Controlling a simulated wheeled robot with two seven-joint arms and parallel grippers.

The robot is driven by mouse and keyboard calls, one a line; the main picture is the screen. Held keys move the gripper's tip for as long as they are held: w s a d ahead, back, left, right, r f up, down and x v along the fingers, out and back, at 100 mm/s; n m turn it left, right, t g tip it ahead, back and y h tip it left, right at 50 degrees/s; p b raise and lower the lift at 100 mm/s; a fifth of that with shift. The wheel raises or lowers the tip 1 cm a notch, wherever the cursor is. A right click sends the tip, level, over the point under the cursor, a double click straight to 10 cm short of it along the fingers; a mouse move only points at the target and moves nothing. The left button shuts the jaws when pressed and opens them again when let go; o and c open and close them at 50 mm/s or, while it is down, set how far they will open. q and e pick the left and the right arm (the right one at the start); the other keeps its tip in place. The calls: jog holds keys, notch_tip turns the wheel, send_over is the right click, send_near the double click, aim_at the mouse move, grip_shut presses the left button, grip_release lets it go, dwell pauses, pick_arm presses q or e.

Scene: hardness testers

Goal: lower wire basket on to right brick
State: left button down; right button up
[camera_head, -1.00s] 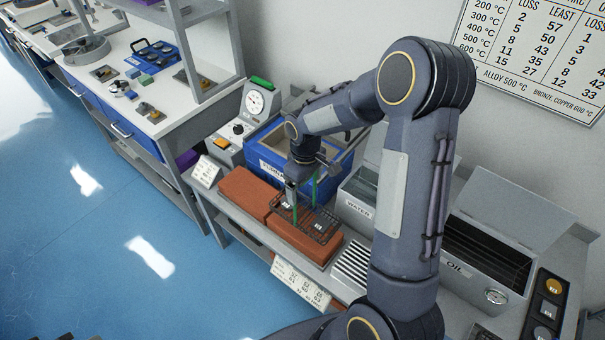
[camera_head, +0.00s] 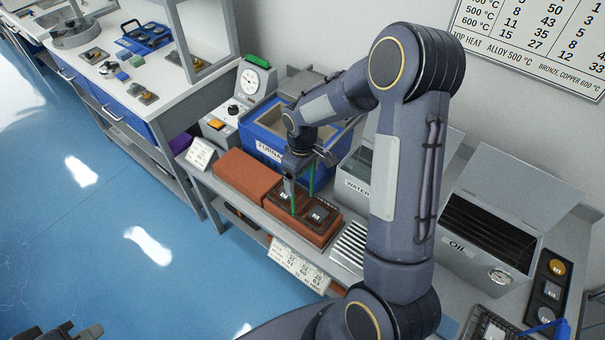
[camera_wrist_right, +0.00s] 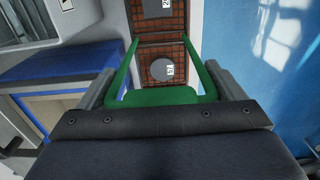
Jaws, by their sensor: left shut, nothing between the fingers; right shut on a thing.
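The dark wire basket (camera_head: 327,208) with a green handle (camera_head: 312,180) lies level over the right brick (camera_head: 300,232), on it or very close above it; I cannot tell if it touches all round. Two grey labelled pieces (camera_head: 317,214) sit in it. My right gripper (camera_head: 293,176) is shut on the handle. The wrist view shows the handle (camera_wrist_right: 160,97) across the jaws, with the basket mesh (camera_wrist_right: 150,48) and brick red beneath. My left gripper (camera_head: 90,331) is shut and empty, partly cut off at the bottom left.
The left brick (camera_head: 246,175) lies beside the right one. The blue furnace (camera_head: 268,147) stands behind, the water tank (camera_head: 355,180) to the right, then a metal rack (camera_head: 350,245) and the oil tank (camera_head: 478,238). A sign card (camera_head: 297,266) hangs at the bench front.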

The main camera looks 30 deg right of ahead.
jog(key=shift+f, duration=0.3)
jog(key=o, duration=1.4)
jog(key=shift+c, duration=0.2)
notch_tip(320, 180, up, 7)
jog(key=shift+r+b, duration=0.15)
jog(key=shift+b, duration=0.35)
jog(key=shift+r, duration=0.3)
jog(key=shift+s+r, duration=0.1)
jog(key=shift+r, duration=0.05)
jog(key=s+a+r+m+t+y, duration=0.1)
jog(key=s+a+r+m+t, duration=0.1)
jog(key=s, duration=0.5)
jog(key=s+a+r+m+t+y, duration=0.1)
jog(key=s+a+r+m, duration=0.1)
jog(key=s, duration=0.5)
jog(key=s+a+r+m+t+y, duration=0.1)
jog(key=s+a+r+m+t, duration=0.1)
jog(key=s+r, duration=0.3)
jog(key=s+a, duration=0.1)
jog(key=s, duration=0.2)
jog(key=shift+a+t+y, duration=0.15)
jog(key=shift+t+y, duration=0.15)
jog(key=shift+y, duration=0.1)
